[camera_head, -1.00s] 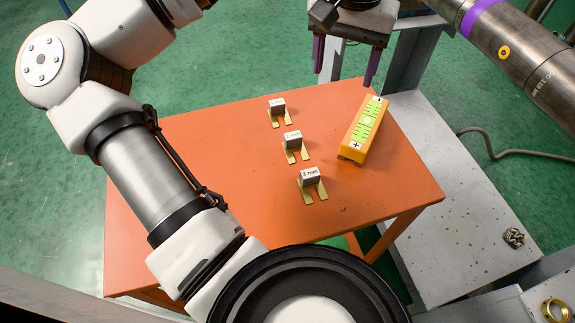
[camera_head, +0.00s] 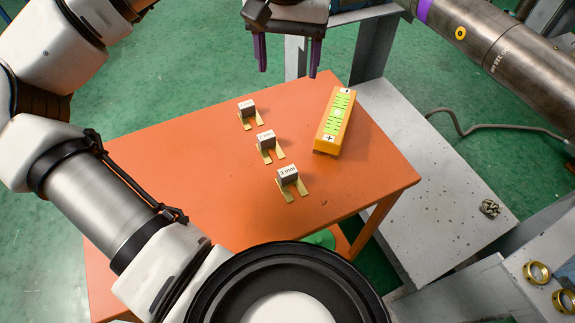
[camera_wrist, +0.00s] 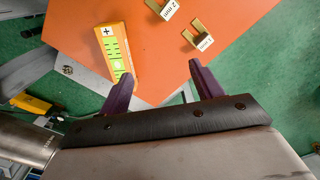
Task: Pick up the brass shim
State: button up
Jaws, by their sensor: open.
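Three brass shims, each a two-pronged brass plate with a grey labelled block, lie in a row on the orange table (camera_head: 190,165). The nearest shim (camera_head: 288,177) reads "3 mm", the middle shim (camera_head: 266,141) appears to read "2 mm", and the far shim's label (camera_head: 247,109) is too small to read. My gripper (camera_head: 288,71) is open and empty, above and beyond the table's far edge. In the wrist view my gripper (camera_wrist: 160,72) has the "2 mm" shim (camera_wrist: 168,10) and another shim (camera_wrist: 204,41) beyond its fingertips. It touches neither.
A yellow block (camera_head: 334,120) with a green face and plus and minus marks lies right of the shims. A large steel pipe (camera_head: 490,45) crosses the upper right. Brass rings (camera_head: 537,272) and a small metal piece (camera_head: 490,208) lie on grey metal at right.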

aim_at(266, 141)
jog(key=k+l+u, duration=0.1)
jog(key=l, duration=0.3)
jog(key=k+l, duration=0.25)
jog(key=k+l+u, duration=0.15)
jog(key=l, duration=0.35)
jog(key=k+l, duration=0.2)
jog(key=l, duration=0.15)
jog(key=u, duration=0.05)
